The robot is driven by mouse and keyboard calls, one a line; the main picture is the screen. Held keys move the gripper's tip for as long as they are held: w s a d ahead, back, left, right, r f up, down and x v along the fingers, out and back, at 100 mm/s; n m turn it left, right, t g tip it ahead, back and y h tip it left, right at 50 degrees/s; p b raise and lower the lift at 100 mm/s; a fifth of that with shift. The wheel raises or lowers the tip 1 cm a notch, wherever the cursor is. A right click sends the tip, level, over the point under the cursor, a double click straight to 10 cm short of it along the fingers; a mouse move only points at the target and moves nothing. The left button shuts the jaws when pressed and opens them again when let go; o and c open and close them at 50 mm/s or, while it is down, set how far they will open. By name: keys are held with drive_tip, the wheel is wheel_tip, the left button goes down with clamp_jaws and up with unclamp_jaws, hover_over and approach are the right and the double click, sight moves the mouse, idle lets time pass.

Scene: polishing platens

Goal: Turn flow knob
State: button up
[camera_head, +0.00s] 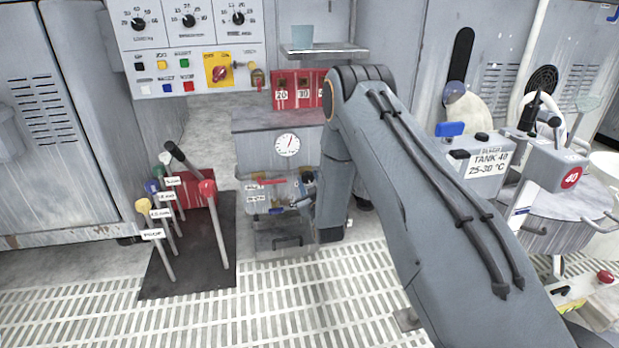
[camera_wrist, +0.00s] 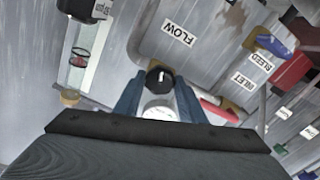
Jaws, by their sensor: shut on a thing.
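In the wrist view, the flow knob (camera_wrist: 154,76) is a round black knob with a white mark. It sits near the white FLOW label (camera_wrist: 178,33) on a grey panel. My gripper (camera_wrist: 160,86) has one blue-grey finger on each side of the knob and is shut on it. A round white part shows just below the knob, between the fingers. In the head view, my arm reaches down to a low clear-fronted unit (camera_head: 262,218) in the middle. The knob cannot be made out there.
A clear tube (camera_wrist: 82,58) stands left. In the head view, several coloured levers (camera_head: 172,200) stand left of the unit, and a gauge (camera_head: 287,145) sits above it.

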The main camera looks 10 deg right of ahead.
drive_tip(key=shift+m+p, duration=1.2)
drive_tip(key=shift+m, duration=0.4)
drive_tip(key=o, duration=1)
drive_tip(key=shift+o, duration=0.2)
drive_tip(key=s+p, duration=0.3)
drive_tip(key=s, duration=0.5)
drive_tip(key=shift+p, duration=0.35)
